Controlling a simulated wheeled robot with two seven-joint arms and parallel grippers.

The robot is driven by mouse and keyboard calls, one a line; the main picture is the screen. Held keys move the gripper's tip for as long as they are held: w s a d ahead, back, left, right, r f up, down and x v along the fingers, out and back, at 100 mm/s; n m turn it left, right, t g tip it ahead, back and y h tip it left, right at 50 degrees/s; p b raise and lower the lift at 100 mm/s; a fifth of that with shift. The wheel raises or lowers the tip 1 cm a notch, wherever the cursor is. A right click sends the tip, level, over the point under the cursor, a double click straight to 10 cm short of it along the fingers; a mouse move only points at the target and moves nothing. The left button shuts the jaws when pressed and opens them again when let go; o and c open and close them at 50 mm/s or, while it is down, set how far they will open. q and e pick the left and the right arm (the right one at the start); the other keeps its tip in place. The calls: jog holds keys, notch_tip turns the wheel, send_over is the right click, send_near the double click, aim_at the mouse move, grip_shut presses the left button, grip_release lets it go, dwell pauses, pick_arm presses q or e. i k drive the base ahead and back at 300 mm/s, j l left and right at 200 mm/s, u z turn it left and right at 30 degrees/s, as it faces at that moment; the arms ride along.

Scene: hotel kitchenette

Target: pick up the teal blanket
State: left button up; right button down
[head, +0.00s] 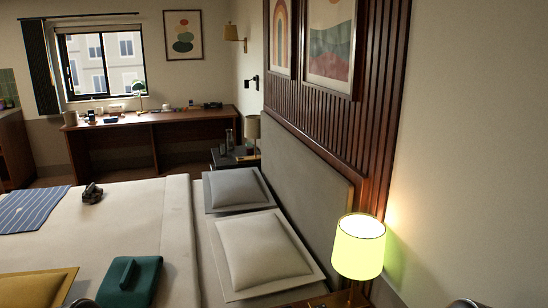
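The teal blanket (142,284) lies folded on the white bed, near the bottom of the head view and left of centre. It looks like a compact block with a narrow raised strip on top, towards its left side. Nothing covers it and nothing touches it from above. Only small dark rounded pieces, likely of my own arms, show at the bottom edge, one left of the blanket and one far right. No gripper fingers show.
A mustard cushion or cloth (35,288) lies left of the blanket. A blue striped cloth (32,209) and a small dark object (92,193) lie farther back. Pillows (262,250) line the headboard (305,180). A lit lamp (358,247) stands at the right.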

aim_at(129, 282)
jog(key=i+j+z, duration=0.15)
jog(key=j, duration=0.4)
jog(key=i+j+z, duration=0.15)
jog(key=j, duration=0.35)
jog(key=i+j+z, duration=0.2)
jog(key=j, duration=0.4)
jog(key=i+j+z, duration=0.15)
jog(key=j, duration=0.4)
jog(key=j+z, duration=0.15)
jog(key=j, duration=0.45)
